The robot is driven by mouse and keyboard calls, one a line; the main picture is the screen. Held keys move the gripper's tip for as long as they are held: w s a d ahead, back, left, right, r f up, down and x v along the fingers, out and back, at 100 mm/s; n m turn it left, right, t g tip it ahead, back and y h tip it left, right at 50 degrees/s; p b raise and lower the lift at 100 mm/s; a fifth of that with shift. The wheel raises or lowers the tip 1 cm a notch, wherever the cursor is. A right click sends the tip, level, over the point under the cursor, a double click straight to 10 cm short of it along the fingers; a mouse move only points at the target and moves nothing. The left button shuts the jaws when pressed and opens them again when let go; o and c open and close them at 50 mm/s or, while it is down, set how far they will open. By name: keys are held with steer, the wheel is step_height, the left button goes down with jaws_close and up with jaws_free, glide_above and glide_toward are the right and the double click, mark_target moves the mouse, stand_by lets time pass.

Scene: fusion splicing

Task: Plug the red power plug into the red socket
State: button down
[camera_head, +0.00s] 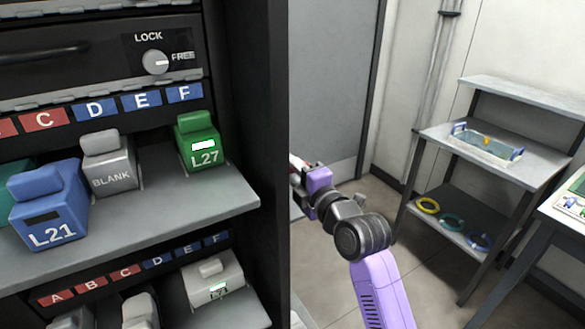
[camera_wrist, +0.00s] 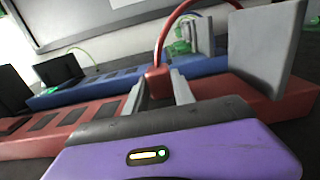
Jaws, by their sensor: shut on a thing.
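The red power plug (camera_wrist: 156,82) is held between the two grey fingers of my gripper (camera_wrist: 159,88) in the wrist view. Its red cable (camera_wrist: 172,22) arcs up and to the right. The plug is over or at a long red strip (camera_wrist: 45,145) with dark rectangular sockets. The fingers hide the plug's lower end, so I cannot tell whether it is in a socket or above it. In the head view my gripper (camera_head: 297,168) is at the rack's right edge, and its tips are partly hidden; the plug is not clear there.
A blue strip (camera_wrist: 105,88) with dark sockets runs behind the red one. A grey upright plate (camera_wrist: 262,45) stands at right, close to the fingers. In the head view a rack shelf (camera_head: 190,198) holds labelled blocks at left. A side table (camera_head: 480,150) stands far right.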

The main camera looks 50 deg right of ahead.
steer(key=shift+w+a, duration=0.1)
steer(key=shift+a, duration=0.3)
steer(key=c, duration=1)
jaws_free()
steer(key=shift+o, duration=0.2)
steer(key=b+v, duration=0.1)
steer(key=v, duration=0.7)
steer(key=shift+w, duration=0.1)
